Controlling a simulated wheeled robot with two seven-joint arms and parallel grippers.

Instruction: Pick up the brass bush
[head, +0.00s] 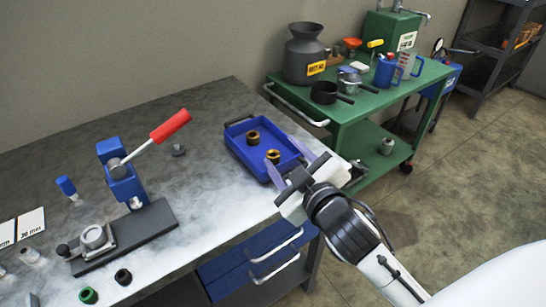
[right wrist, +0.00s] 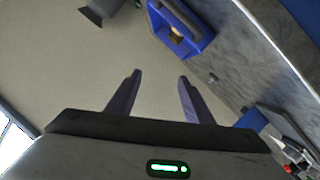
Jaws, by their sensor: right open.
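Two brass bushes lie in a blue tray (head: 238,157) on the grey workbench: a farther brass bush (head: 253,137) and a nearer brass bush (head: 273,156). My right gripper (head: 287,158) is open and empty, its fingers around the tray's right side in the head view; its height above the tray is hard to tell. In the right wrist view the open fingers (right wrist: 159,76) stand apart with nothing between them. The blue tray (right wrist: 206,34) is at the top there, ahead of the fingers, with one brass bush (right wrist: 178,34) partly seen inside. My left gripper is not in view.
A blue press with a red lever (head: 170,125) stands on the workbench left of the tray. Small parts, including a green ring (head: 88,295) and a black ring (head: 123,276), lie at the front left. A green cart (head: 345,118) holding pots and jugs stands behind.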

